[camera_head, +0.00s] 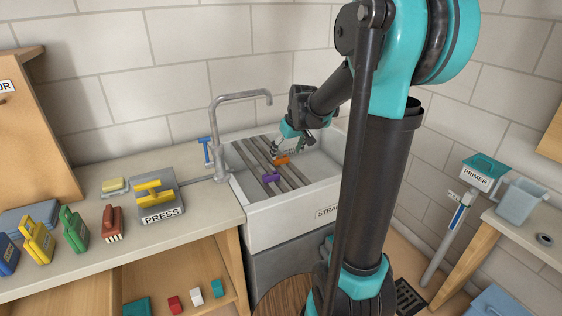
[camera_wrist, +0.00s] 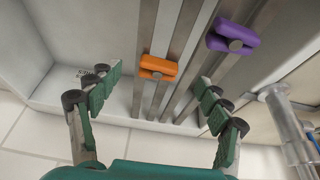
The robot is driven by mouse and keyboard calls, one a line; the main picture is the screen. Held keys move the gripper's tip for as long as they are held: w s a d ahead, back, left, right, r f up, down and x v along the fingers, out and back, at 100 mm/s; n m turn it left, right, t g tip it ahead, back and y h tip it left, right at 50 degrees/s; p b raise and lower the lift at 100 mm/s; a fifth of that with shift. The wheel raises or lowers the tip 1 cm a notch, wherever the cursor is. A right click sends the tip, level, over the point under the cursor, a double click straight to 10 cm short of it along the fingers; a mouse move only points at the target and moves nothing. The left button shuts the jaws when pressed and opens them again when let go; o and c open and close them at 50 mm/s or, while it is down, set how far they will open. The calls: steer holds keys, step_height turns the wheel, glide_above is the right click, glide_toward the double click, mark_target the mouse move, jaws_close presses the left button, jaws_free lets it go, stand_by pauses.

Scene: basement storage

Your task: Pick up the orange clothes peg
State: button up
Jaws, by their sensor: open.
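The orange clothes peg (camera_head: 282,160) rests on the metal bars over the sink. In the wrist view, the orange peg (camera_wrist: 158,67) sits across a bar, ahead of my gripper and between the lines of its two fingers. My gripper (camera_head: 292,146) is over the sink, just behind the peg in the head view. In the wrist view, my gripper (camera_wrist: 155,100) is open and empty, with its green-padded fingers spread wide. Whether the fingertips touch anything cannot be told.
A purple peg (camera_head: 271,178) lies on the bars close by; it also shows in the wrist view (camera_wrist: 233,38). A grey tap (camera_head: 222,130) stands at the sink's left. The sink (camera_head: 262,230) has raised walls.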

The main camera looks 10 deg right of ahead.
mark_target(281, 157)
steer(key=shift+w+a, duration=0.3)
steer(key=shift+w, duration=0.55)
steer(key=x, duration=0.4)
steer(key=shift+w+r, duration=0.15)
steer(key=shift+w, duration=0.15)
steer(key=shift+w+a+f, duration=0.15)
steer(key=shift+w+f, duration=0.05)
steer(key=shift+f, duration=0.4)
steer(key=c, duration=0.9)
